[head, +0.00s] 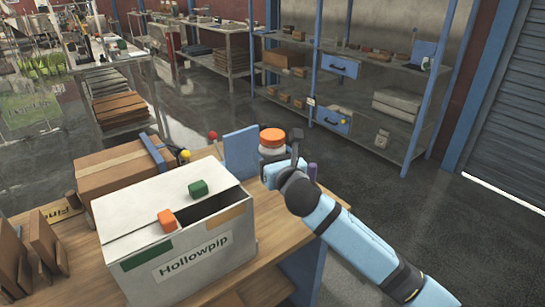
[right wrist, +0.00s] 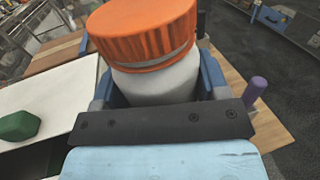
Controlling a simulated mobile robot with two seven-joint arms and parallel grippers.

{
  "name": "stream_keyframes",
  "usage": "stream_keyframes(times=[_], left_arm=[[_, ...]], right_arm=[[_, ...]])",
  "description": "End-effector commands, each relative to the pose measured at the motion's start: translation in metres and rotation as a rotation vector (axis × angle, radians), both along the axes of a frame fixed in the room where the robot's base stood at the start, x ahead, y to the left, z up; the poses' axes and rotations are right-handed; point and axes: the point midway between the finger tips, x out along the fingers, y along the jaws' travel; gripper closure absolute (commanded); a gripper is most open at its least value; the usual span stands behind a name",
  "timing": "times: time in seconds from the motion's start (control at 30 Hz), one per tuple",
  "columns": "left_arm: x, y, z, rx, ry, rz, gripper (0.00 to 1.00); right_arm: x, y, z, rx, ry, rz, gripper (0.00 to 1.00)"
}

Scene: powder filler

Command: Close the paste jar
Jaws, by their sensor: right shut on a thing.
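The paste jar has a white body (head: 272,153) and a ribbed orange lid (head: 271,137). In the right wrist view the white body (right wrist: 155,86) stands between my fingers, with the orange lid (right wrist: 143,35) on top. A thin pale grey band shows under the lid's lower edge; I cannot tell whether the lid is fully tight. My right gripper (right wrist: 158,90) is shut on the jar's body, below the lid. In the head view my right gripper (head: 276,165) is at the right end of the wooden table. My left gripper is not in view.
A white Hollowpip box (head: 205,255) stands on the wooden table (head: 275,225), with orange (head: 167,218) and green (head: 198,188) blocks on its top. A cardboard box (head: 115,168) is behind it. A blue panel (head: 241,150) stands beside the jar. A purple peg (right wrist: 256,88) is to the right.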

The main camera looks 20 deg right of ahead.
Motion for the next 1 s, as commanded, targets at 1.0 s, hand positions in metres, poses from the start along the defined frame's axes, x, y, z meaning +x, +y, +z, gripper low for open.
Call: stream_keyframes(times=[1.0], left_arm=[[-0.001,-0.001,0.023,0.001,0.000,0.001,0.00]], right_arm=[[-0.169,-0.053,0.003,0.002,-0.004,-0.100,0.75]])
